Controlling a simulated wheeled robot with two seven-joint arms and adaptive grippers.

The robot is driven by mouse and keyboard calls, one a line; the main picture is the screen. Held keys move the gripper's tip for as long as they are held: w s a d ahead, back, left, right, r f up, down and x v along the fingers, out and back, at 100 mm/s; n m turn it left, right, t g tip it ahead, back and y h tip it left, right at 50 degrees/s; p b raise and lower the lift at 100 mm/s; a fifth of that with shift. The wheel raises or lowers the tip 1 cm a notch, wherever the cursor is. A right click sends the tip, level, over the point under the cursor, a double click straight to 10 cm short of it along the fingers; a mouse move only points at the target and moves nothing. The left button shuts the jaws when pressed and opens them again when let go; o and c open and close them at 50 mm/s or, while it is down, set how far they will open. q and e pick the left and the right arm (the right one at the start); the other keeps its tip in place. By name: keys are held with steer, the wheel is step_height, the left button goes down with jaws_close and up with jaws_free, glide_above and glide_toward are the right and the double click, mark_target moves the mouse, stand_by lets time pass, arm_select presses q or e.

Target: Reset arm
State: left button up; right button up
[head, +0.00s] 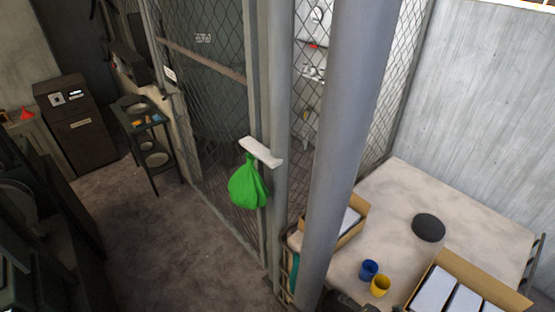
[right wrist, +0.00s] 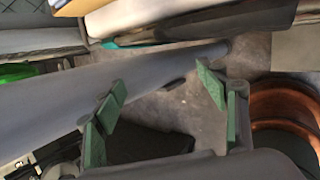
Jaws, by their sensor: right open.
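My right gripper (right wrist: 163,88) is open in the right wrist view, its two green-padded fingers spread wide. Nothing is between the fingers. A grey pole (right wrist: 150,75) runs slantwise behind them, with floor beyond it. In the head view I cannot make out the right gripper; a small dark shape at the bottom edge near the table may be part of my arm. My left gripper is not in the head view.
The thick grey pole (head: 346,130) stands beside the pale table (head: 400,195). On the table are a dark round object (head: 428,227), a blue cup (head: 369,270), a yellow cup (head: 380,286) and cardboard boxes. A green bag (head: 248,186) hangs on the mesh cage. Floor at left is clear.

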steer(key=s+d+m+g+h, duration=0.2)
steer(key=s+d+m, duration=0.2)
steer(key=s+m, duration=0.65)
steer(key=s+d+m+g+h, duration=0.15)
steer(key=s+d+m, duration=0.35)
steer(key=m, duration=1.1)
step_height(320, 180, down, 37)
steer(key=s+a+g+b, duration=0.1)
steer(key=s+a+b, duration=0.15)
steer(key=b, duration=0.45)
arm_select(q)
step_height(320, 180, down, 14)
steer(key=b, duration=0.7)
arm_select(e)
steer(key=s+f+g, duration=0.1)
steer(key=s+f, duration=0.8)
steer(key=f, duration=0.3)
steer(key=s+f+n, duration=0.1)
steer(key=s+f, duration=0.8)
steer(key=f, duration=0.4)
steer(key=shift+s+a+g+y, duration=0.15)
steer(key=shift+a+g+y, duration=0.05)
steer(key=shift+g+y, duration=0.2)
steer(key=shift+n, duration=0.25)
